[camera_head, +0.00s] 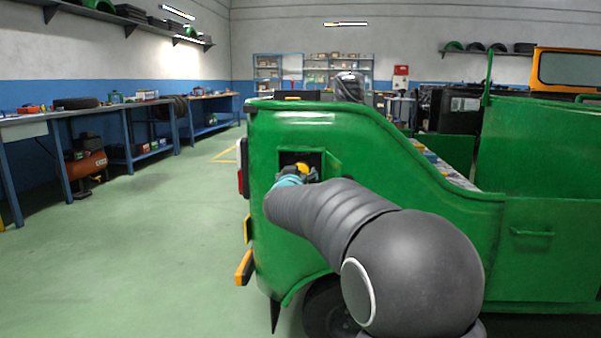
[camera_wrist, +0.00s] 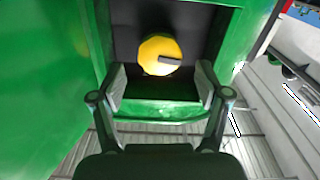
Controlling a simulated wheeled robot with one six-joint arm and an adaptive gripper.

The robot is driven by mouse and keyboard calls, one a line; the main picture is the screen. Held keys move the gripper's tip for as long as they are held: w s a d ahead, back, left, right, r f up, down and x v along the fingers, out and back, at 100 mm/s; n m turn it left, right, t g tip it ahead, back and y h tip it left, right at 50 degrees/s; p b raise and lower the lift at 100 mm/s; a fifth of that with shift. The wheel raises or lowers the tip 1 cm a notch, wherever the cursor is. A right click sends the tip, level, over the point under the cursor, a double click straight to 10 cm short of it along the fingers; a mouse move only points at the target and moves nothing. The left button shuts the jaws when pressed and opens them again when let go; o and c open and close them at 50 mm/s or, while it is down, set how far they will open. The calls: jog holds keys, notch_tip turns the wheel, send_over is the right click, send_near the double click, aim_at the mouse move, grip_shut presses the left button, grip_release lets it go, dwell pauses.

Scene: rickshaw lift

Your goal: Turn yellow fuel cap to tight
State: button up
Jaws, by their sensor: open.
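The yellow fuel cap (camera_wrist: 158,56) is round with a dark bar across its right side. It sits inside a dark recess in the green vehicle (camera_head: 400,190). My gripper (camera_wrist: 160,82) is open in the wrist view, its two fingers apart on either side and below the cap, with nothing between them. The fingers do not appear to touch the cap. In the head view a small part of the yellow cap (camera_head: 302,170) shows in the open filler recess, partly hidden by the end of my arm.
The small green filler door (camera_head: 332,164) stands open at the right of the recess. An orange light (camera_head: 244,268) juts from the vehicle's left edge. Workbenches (camera_head: 70,113) line the left wall. The green floor (camera_head: 150,240) between is clear.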

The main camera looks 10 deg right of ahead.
aim_at(300, 170)
jog(key=shift+x, duration=2.05)
jog(key=c, duration=1.2)
